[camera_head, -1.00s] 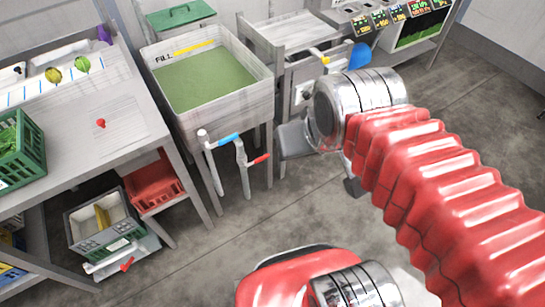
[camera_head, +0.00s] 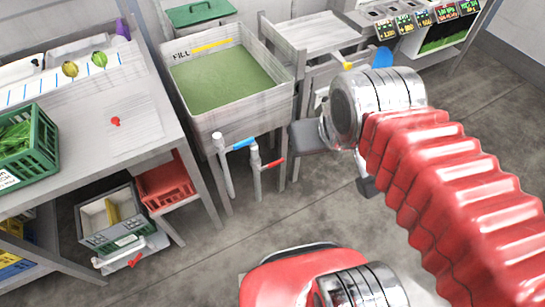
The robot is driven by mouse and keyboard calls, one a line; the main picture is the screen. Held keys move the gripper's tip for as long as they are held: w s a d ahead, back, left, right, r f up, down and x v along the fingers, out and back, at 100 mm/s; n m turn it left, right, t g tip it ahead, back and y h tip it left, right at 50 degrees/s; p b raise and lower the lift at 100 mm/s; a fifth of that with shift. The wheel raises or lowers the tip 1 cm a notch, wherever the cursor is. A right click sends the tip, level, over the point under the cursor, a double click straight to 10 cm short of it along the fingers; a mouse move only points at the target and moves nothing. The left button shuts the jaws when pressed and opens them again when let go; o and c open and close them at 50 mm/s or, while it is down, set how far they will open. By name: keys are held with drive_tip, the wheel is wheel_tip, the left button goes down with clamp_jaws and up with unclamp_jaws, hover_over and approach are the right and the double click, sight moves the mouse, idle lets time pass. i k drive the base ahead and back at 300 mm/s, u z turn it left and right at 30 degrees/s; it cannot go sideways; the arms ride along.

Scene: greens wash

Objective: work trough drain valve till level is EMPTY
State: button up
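The trough (camera_head: 245,112) is a pale square basin on legs, left of my arm. Green water (camera_head: 225,80) fills most of it, its surface just below a yellow line marked FILL (camera_head: 210,46). Two pipes hang under its front: one with a blue lever (camera_head: 239,144), one with a red lever (camera_head: 272,163). I cannot tell from markings which one is the drain valve. My gripper (camera_head: 337,163) is right of both levers, apart from them. Its two grey fingers are spread, seemingly empty; my metal wrist hides part of it.
A table (camera_head: 150,145) at left holds a green crate (camera_head: 42,150). A red crate (camera_head: 165,186) and a grey crate (camera_head: 108,217) sit low beneath it. A counter with small displays (camera_head: 405,25) stands at the back right. Floor (camera_head: 215,245) before the trough is clear.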

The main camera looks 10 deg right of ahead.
sight(276, 162)
drive_tip(key=i, duration=0.85)
drive_tip(key=z, duration=0.05)
